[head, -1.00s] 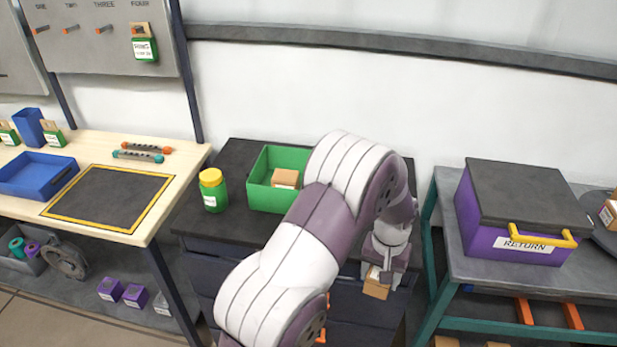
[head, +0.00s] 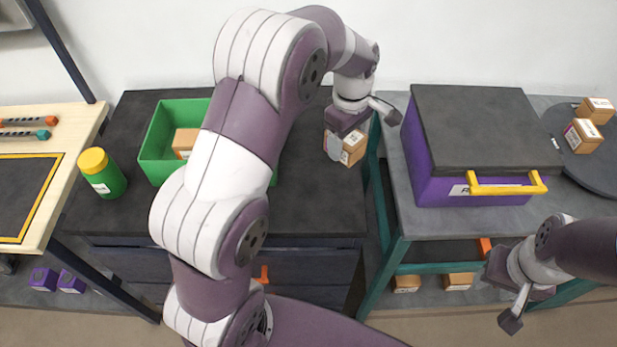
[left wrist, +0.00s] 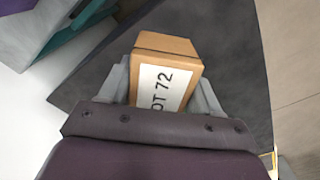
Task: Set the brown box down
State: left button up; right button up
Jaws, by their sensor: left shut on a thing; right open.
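My left gripper (head: 343,146) is shut on a brown box (head: 354,151) with a white label. It holds the box near the right edge of the dark cabinet top (head: 318,195). In the left wrist view the box (left wrist: 165,48) sits between the two grey fingers, with "OT 72" readable on its label and the dark surface behind it. I cannot tell the exact gap between box and cabinet top. My right gripper (head: 516,303) is open and empty, in front of the right-hand bench.
A green bin (head: 152,150) with another brown box (head: 184,141) stands left on the cabinet, partly behind my left arm. A green jar with a yellow lid (head: 103,173) stands beside it. A purple bin (head: 500,198) is on the right bench. The cabinet top's right part is clear.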

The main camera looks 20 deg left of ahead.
pick_arm(q)
jog(key=p, duration=0.1)
send_over(321, 187)
notch_tip(321, 187, down, 4)
jog(key=shift+s+f, duration=0.1)
notch_tip(321, 187, down, 3)
jog(key=shift+r, duration=0.1)
jog(key=shift+f, duration=0.45)
jog(key=shift+f, duration=0.15)
jog(key=o, duration=1.1)
